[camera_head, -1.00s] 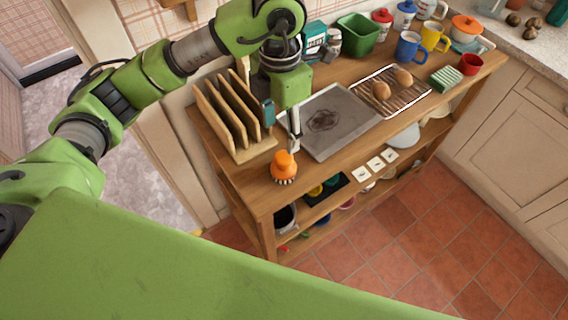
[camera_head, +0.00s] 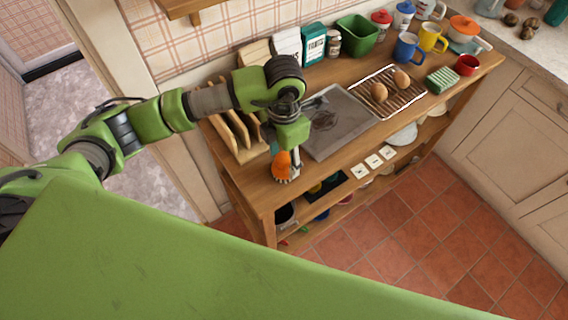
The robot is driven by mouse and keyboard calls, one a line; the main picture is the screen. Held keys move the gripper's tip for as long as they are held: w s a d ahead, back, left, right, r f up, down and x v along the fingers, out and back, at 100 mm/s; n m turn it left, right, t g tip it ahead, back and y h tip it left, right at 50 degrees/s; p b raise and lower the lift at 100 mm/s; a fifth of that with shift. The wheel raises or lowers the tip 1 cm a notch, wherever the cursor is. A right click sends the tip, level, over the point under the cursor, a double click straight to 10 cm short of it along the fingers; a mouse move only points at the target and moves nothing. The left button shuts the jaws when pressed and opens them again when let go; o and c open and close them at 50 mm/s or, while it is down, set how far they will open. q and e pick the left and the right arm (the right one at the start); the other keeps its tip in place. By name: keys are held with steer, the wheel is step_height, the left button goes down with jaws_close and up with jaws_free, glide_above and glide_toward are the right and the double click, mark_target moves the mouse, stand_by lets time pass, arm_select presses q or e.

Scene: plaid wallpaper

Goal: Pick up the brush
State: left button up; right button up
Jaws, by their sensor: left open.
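The brush (camera_head: 282,168) has an orange rounded top and pale bristles below. It stands upright near the front left corner of the wooden table (camera_head: 257,197). My left gripper (camera_head: 285,160) comes down over the brush from above, with its fingers at the orange top. A finger shows on the right side of the brush, and a teal part shows on its left. The gripper is open; whether it touches the brush I cannot tell. My right gripper is not in view.
A wooden rack (camera_head: 231,137) stands just left of the gripper. A grey tray (camera_head: 340,125) lies to the right, then a wire rack (camera_head: 397,103) with brown eggs. Mugs, a green bin (camera_head: 358,36) and jars stand at the back. Bare tabletop lies around the brush.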

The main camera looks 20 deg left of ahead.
mark_target(286, 159)
arm_select(q)
steer(key=c, duration=1.2)
steer(key=shift+r, duration=0.1)
steer(key=shift+r, duration=0.2)
steer(key=r, duration=0.1)
steer(key=r+b, duration=0.1)
steer(key=r, duration=0.1)
steer(key=shift+s+d, duration=0.15)
steer(key=shift+d, duration=0.15)
steer(key=s+d+r+b, duration=0.1)
steer(key=s+d+r, duration=0.1)
steer(key=s+r, duration=0.1)
steer(key=s+d+r+b, duration=0.1)
steer(key=s+d+r, duration=0.2)
steer(key=s, duration=0.1)
steer(key=s+d+r+b, duration=0.2)
steer(key=s+r, duration=0.1)
steer(key=s, duration=0.1)
steer(key=shift+d+r, duration=0.25)
